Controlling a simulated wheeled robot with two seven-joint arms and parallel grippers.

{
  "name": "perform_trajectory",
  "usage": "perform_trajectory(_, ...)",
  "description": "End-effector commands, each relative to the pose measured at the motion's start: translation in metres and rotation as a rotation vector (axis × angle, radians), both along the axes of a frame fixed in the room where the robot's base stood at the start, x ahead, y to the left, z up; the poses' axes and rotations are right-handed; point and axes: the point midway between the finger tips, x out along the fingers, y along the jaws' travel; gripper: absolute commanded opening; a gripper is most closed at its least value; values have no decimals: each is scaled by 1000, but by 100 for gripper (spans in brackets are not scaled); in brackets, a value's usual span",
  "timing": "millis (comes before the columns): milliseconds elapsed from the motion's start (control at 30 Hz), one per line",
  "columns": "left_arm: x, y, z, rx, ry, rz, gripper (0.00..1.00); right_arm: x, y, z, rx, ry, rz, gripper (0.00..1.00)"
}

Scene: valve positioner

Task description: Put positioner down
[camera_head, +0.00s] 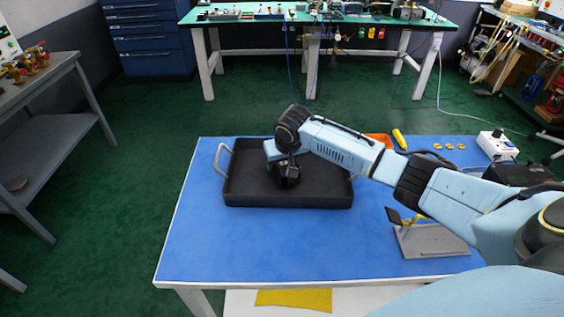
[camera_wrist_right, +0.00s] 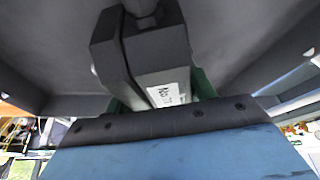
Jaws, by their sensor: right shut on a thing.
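The positioner (camera_head: 289,180) is a dark block, held low over or in the black tray (camera_head: 285,200), left of the table's middle. In the right wrist view the positioner (camera_wrist_right: 155,45) is dark grey with a white label. My right gripper (camera_head: 284,166) is shut on it, with green finger parts at both sides in the wrist view (camera_wrist_right: 163,92). The dark tray interior lies close behind it there. I cannot tell whether the positioner touches the tray floor. My left gripper is out of view.
The blue table (camera_head: 240,245) is clear in front of the tray. A grey stand with a bracket (camera_head: 430,238) is at the right front. Behind my arm are an orange bin (camera_head: 378,139), a yellow tool (camera_head: 399,139) and a white box (camera_head: 497,146).

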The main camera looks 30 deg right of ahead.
Motion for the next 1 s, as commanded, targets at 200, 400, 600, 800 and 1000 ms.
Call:
perform_trajectory(200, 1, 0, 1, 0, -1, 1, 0, 0, 0, -3, 0, 1, 0, 57)
perform_trajectory(400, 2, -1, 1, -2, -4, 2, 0, 0, 0, -2, 0, 0, 0, 76)
perform_trajectory(600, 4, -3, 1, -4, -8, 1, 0, 0, 0, -2, 0, 0, 0, 76)
perform_trajectory(800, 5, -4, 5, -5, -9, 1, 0, -4, 0, 13, -1, -1, 1, 76)
perform_trajectory(1000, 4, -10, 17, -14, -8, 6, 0, -19, 3, 53, -2, -4, 2, 76)
